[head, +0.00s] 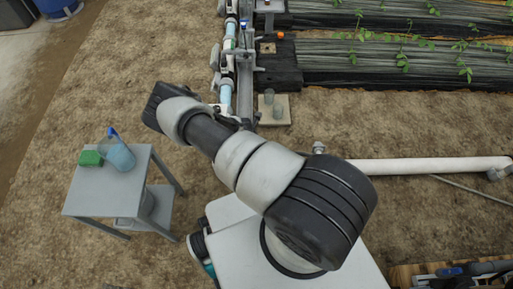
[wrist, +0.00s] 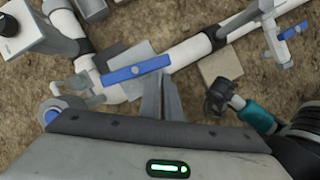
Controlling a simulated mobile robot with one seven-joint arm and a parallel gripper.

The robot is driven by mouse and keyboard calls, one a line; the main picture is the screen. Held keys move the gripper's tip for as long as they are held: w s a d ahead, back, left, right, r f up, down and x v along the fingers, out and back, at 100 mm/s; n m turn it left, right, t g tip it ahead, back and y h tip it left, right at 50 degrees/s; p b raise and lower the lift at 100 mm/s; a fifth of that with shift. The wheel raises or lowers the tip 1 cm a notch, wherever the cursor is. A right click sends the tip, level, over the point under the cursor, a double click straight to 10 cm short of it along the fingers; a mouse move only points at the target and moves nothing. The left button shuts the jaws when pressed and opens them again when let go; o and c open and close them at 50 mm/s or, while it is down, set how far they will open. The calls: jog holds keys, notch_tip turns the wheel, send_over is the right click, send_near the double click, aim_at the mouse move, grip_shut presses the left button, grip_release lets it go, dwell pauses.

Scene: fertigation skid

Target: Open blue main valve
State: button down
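In the wrist view, a blue lever handle (wrist: 136,69) lies slantwise over a white pipe, left of centre. A second blue handle (wrist: 293,31) sits on a branch at the upper right. My gripper (wrist: 163,76) points toward the first handle, its fingertips just below that handle's right end. The two grey fingers are close together with nothing visible between them. I cannot tell whether they touch the handle. In the head view my arm hides the gripper and part of the pipework.
White piping (wrist: 190,47) with dark couplings crosses the wrist view. A teal-collared fitting (wrist: 258,116) stands at the lower right. In the head view, a grey side table (head: 105,187) holds a green sponge (head: 91,158) and a bluish jug (head: 118,155). Plant beds lie at the upper right.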

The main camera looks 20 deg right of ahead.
jog(key=shift+s+d+f, duration=0.15)
jog(key=shift+s+d, duration=0.1)
jog(key=shift+d, duration=0.2)
jog(key=shift+w+d, duration=0.15)
jog(key=shift+w, duration=0.15)
dwell(0.4)
